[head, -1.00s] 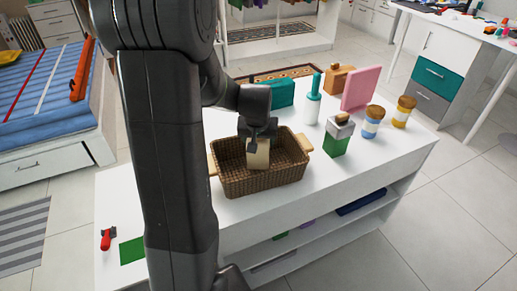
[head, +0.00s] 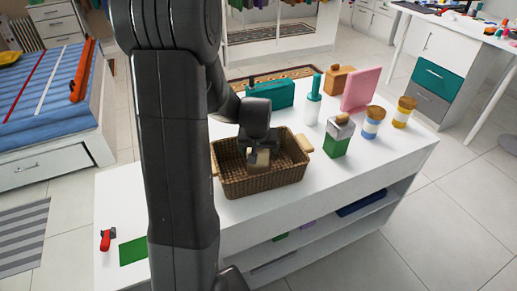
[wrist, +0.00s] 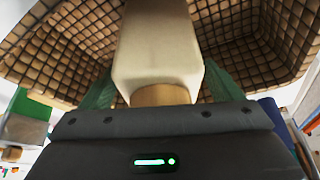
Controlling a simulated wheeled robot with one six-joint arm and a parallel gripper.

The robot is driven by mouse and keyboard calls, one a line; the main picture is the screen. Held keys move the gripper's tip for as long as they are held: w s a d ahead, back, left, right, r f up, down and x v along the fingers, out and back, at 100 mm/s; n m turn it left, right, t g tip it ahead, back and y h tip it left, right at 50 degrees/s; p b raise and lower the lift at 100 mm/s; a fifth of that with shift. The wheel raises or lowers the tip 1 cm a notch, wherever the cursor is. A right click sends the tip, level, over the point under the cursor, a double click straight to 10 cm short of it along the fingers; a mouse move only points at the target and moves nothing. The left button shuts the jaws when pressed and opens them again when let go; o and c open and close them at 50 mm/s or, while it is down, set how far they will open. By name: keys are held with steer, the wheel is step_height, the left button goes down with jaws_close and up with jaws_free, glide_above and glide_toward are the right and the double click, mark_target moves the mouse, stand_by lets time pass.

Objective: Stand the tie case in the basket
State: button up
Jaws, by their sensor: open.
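The tie case, a cream box with a tan end, is inside the brown wicker basket (head: 262,185) in the head view, mostly hidden by my gripper (head: 262,148). In the wrist view the cream case (wrist: 158,50) rises through the middle, with its tan end near my gripper. The fingers are open, one on each side of that end. The case looks roughly upright, but its lower end and its contact with the basket floor are hard to see. The woven basket walls (wrist: 50,55) surround it in the wrist view.
The basket stands on a white counter (head: 230,212). To its right are a green and grey canister (head: 337,140), a white bottle with a teal top (head: 313,105), jars (head: 374,122) and a pink panel (head: 360,90). A teal box (head: 272,94) stands behind.

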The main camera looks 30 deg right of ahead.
steer(key=shift+r, duration=0.15)
steer(key=shift+r, duration=0.2)
steer(key=v, duration=1.1)
steer(key=shift+s+r+p, duration=0.15)
steer(key=shift+r+p, duration=0.15)
steer(key=shift+f, duration=0.1)
steer(key=b+x, duration=0.1)
steer(key=x, duration=1.1)
steer(key=shift+a+f, duration=0.1)
steer(key=shift+f, duration=0.15)
steer(key=shift+r+p, duration=0.3)
steer(key=shift+r, duration=0.1)
